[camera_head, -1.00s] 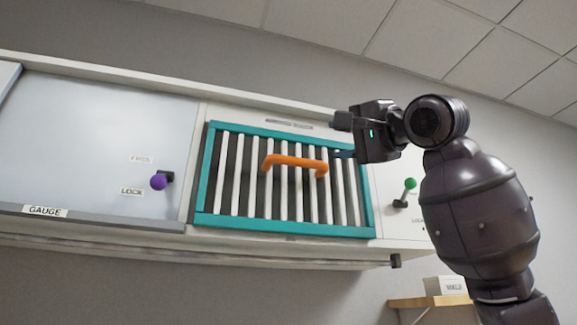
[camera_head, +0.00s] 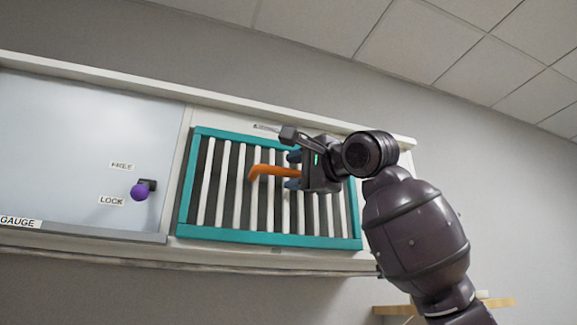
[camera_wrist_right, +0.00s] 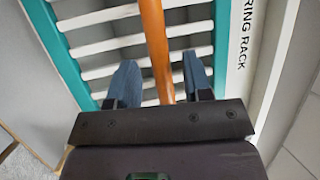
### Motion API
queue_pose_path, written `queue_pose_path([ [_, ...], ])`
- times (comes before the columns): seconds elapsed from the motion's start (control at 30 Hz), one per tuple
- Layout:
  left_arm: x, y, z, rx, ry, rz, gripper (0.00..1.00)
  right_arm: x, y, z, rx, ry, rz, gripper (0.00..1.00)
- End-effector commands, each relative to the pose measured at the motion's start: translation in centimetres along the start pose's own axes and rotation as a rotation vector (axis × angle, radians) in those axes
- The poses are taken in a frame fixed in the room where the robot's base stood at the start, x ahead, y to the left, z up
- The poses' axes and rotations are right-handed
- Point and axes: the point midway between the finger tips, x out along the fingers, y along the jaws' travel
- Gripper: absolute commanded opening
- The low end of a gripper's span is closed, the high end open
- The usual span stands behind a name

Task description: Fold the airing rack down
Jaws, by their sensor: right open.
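The airing rack (camera_head: 275,239) is a teal frame with white slats, standing upright and flat against the wall cabinet. Its orange handle (camera_head: 262,171) runs across the slats; its right part is hidden behind my right gripper in the head view. My right gripper (camera_head: 292,171) is open at the handle, one finger above it and one below. In the right wrist view the orange bar (camera_wrist_right: 158,50) passes between the two blue fingers (camera_wrist_right: 160,80), with gaps on both sides. My left gripper is not in view.
To the left is a pale panel (camera_head: 70,140) marked GAUGE, with a purple knob (camera_head: 139,192) pointing toward LOCK. A wooden shelf (camera_head: 395,310) is at the lower right, partly behind my right arm. The wall below the cabinet is clear.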

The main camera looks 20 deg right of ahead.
Motion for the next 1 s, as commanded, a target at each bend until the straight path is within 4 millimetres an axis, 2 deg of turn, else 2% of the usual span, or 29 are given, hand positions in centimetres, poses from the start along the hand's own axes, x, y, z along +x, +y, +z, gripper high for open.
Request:
queue_pose_path([
  [0.03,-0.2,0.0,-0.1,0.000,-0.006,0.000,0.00,0.7,-0.1,0.0,0.001,0.000,0.002,0.46],
  [0.2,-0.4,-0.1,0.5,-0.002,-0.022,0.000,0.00,2.0,-0.1,-0.1,0.000,0.001,-0.001,0.46],
  [0.57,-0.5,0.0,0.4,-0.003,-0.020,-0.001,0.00,2.4,0.0,0.0,-0.001,0.001,-0.001,0.46],
  [0.87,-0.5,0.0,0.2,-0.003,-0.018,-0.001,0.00,2.4,0.0,0.0,-0.001,0.001,-0.001,0.01],
  [1.0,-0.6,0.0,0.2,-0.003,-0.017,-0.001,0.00,2.3,0.0,0.0,-0.001,0.001,-0.001,0.00],
])
